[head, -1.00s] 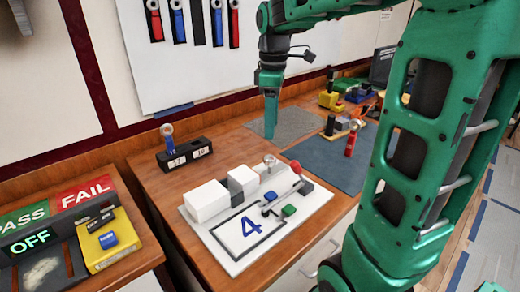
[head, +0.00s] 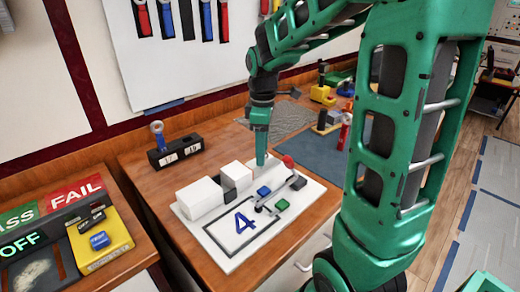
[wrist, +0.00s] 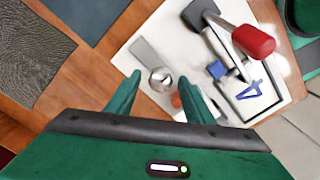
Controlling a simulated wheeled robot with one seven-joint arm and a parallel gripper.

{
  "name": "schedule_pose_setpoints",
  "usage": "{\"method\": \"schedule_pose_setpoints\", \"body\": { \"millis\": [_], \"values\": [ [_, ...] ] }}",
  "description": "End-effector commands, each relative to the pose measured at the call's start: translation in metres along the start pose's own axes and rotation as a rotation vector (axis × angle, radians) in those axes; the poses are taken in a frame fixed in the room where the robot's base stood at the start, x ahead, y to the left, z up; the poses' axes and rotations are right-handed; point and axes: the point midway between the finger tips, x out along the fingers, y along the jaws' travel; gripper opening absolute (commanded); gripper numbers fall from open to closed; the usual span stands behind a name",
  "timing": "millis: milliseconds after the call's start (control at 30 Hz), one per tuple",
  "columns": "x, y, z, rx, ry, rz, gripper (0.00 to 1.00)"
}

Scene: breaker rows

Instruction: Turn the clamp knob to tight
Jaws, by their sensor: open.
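The clamp knob (wrist: 160,79) is a small round silver knob with a slot-like mark, on the white fixture plate (head: 225,255) marked 4. In the wrist view it lies between the two green fingertips of my gripper (wrist: 159,84), which is open. I cannot tell whether either finger touches it. In the head view my gripper (head: 262,158) points down over the back right of the plate and hides the knob. A red-handled lever (wrist: 252,41) stands on the same plate, also seen in the head view (head: 289,162). White blocks (head: 200,197) stand to the left.
A blue button (wrist: 217,69) sits near the knob, and a green button (head: 282,204) near the lever. A black holder (head: 176,153) with a blue-handled tool stands behind left. A PASS/FAIL panel (head: 75,196) is at the left. A blue-grey mat (head: 325,153) lies right.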

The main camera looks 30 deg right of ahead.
Motion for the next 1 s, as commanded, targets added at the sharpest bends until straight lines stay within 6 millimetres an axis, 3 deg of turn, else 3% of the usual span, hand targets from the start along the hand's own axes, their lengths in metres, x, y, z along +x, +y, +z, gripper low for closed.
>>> {"method": "schedule_pose_setpoints", "body": {
  "millis": [100, 300, 667, 1000],
  "values": [
    [-0.0001, 0.0, 0.0, 0.0, 0.0, 0.0, 0.48],
    [-0.0003, 0.0002, 0.0001, 0.0, 0.0, 0.0, 0.06],
    [-0.0006, 0.0009, 0.0002, 0.044, 0.0, 0.001, 0.07],
    [-0.0009, 0.0016, 0.0007, 0.274, 0.001, 0.002, 0.07]
  ]
}}
